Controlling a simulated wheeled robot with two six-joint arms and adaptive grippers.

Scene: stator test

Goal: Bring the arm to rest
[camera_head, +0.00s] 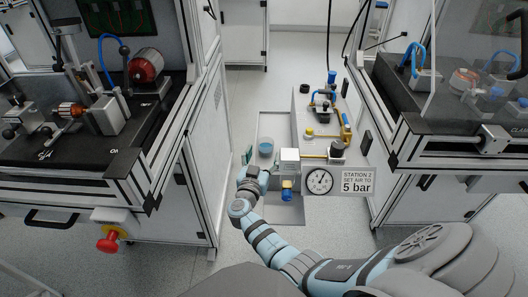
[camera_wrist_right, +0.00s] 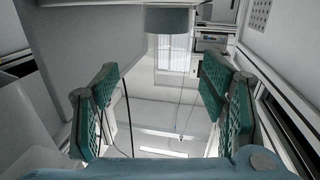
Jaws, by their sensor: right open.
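My right arm comes in from the bottom right in the head view. Its right gripper (camera_head: 262,160) is low in the gap between the two benches, beside the air station. In the right wrist view the right gripper (camera_wrist_right: 160,92) has its green-padded fingers wide apart, with nothing between them. A grey round part (camera_wrist_right: 170,20) shows at the top of that view, beyond the fingertips. In the head view a round part with a blue top (camera_head: 265,148) lies just past the gripper. My left gripper is in neither view.
The air station (camera_head: 302,122) carries a pressure gauge (camera_head: 319,181) and a "5 bar" sign (camera_head: 358,182). A left bench (camera_head: 110,160) holds a motor fixture and a red stop button (camera_head: 107,244). A right bench (camera_head: 440,135) has a clear guard. Floor (camera_head: 295,60) is open behind the station.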

